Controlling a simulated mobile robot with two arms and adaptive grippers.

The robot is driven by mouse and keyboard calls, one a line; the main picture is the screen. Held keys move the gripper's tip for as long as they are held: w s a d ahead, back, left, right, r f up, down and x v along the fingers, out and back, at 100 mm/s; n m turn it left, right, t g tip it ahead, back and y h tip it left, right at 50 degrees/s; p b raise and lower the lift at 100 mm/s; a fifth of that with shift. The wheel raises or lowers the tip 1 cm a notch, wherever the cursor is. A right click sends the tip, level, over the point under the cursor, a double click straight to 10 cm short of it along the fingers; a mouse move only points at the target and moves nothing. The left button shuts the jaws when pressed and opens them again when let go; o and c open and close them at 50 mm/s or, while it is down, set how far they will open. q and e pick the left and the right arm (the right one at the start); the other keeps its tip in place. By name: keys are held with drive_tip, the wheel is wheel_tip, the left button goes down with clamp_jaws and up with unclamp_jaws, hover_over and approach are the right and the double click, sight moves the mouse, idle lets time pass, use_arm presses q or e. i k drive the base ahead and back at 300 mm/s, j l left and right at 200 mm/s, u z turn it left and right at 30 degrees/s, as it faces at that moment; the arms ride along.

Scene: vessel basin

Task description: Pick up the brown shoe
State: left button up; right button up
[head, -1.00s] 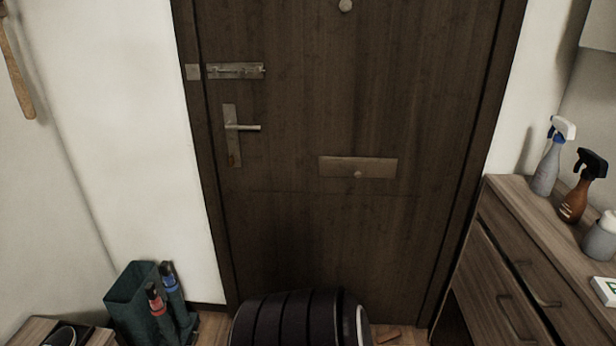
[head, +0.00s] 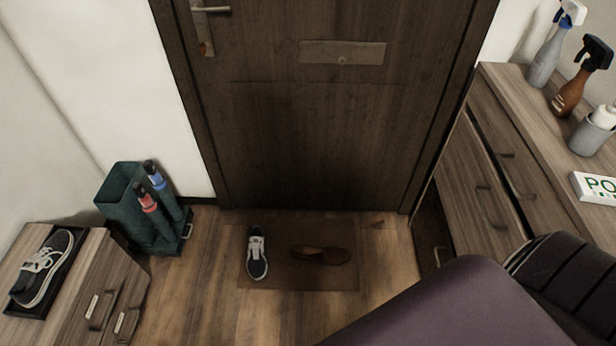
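The brown shoe (head: 320,255) lies on a brown doormat (head: 285,280) in front of the door, in the middle of the head view. It points sideways. A dark sneaker (head: 257,254) with white laces stands on the same mat, to the left of the brown shoe and apart from it. My arm links fill the lower right of the view. Neither of my grippers is in view.
A dark wooden door (head: 320,130) is behind the mat. A green umbrella stand (head: 127,210) stands left of it. A low cabinet (head: 85,280) with a sneaker in a tray (head: 43,270) is at left. A drawer unit (head: 490,180) with bottles stands right. Wooden floor around the mat is clear.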

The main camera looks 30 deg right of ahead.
sight(329, 256)
drive_tip(key=z, duration=1)
